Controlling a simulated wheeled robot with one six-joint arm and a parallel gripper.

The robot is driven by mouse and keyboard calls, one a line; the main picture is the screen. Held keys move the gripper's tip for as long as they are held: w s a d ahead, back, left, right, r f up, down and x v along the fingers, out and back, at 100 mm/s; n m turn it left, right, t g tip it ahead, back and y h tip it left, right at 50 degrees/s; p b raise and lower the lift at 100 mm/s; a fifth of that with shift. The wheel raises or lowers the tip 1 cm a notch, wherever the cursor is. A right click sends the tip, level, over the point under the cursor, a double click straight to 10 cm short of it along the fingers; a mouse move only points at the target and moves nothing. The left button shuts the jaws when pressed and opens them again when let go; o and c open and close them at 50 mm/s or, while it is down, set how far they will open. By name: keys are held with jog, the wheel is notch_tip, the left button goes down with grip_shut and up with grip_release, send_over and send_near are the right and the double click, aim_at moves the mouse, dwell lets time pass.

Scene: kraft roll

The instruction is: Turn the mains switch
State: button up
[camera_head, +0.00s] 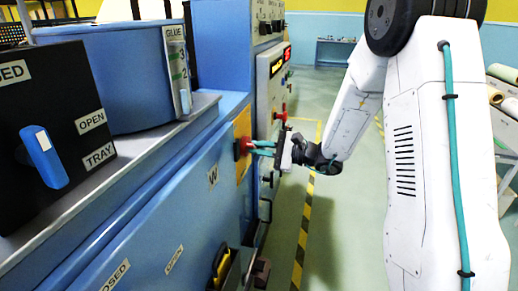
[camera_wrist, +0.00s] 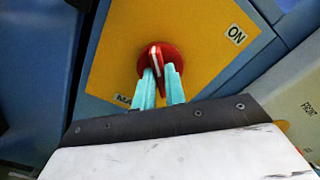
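The mains switch (camera_wrist: 157,52) is a round red knob with a raised grip and a white line, on a yellow plate (camera_wrist: 110,55). In the head view the switch (camera_head: 239,147) is on the blue machine's side. My gripper (camera_wrist: 160,72) has its two teal fingers on either side of the raised grip, closed on it. My gripper also shows in the head view (camera_head: 255,147). Another plate label is mostly hidden behind the fingers.
The blue machine (camera_head: 165,215) fills the left side, with a black box (camera_head: 50,125) bearing a blue switch on its ledge. A panel with displays and another red knob (camera_head: 281,115) is just beyond my gripper. The green floor (camera_head: 335,220) to the right has yellow-black tape.

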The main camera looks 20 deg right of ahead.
grip_shut()
jog(key=m, duration=0.3)
jog(key=shift+m, duration=0.3)
jog(key=m, duration=0.5)
jog(key=shift+w, duration=0.1)
jog(key=shift+w+d+m, duration=0.1)
jog(key=shift+d+m, duration=0.05)
jog(key=shift+m, duration=4.55)
jog(key=shift+r, duration=0.1)
